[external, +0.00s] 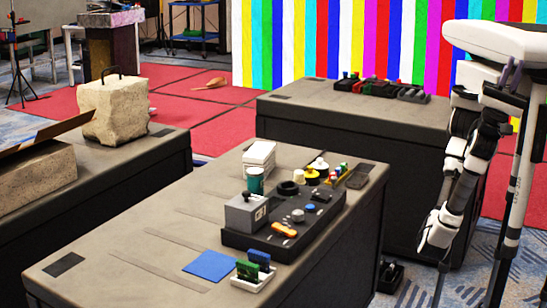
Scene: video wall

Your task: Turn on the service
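A black control board (285,225) lies on the near grey table. It carries a grey box (246,212) with a small lever on top, a black round knob (288,188), an orange handle (284,230), a blue button (310,207) and other small controls. Which control belongs to the service, and its on or off state, I cannot tell. My arm (437,228) hangs folded at the right, beside the tables and apart from the board. My gripper is low at the arm's dark end (444,264); its fingers are too small and dark to make out.
The near table (150,250) also holds a blue square (209,265), a white holder (252,281) with green and blue pieces, and a teal can (255,180). A back table (330,105) carries dark trays. A stone block (114,107) stands left. A small dark object (390,276) is on the floor.

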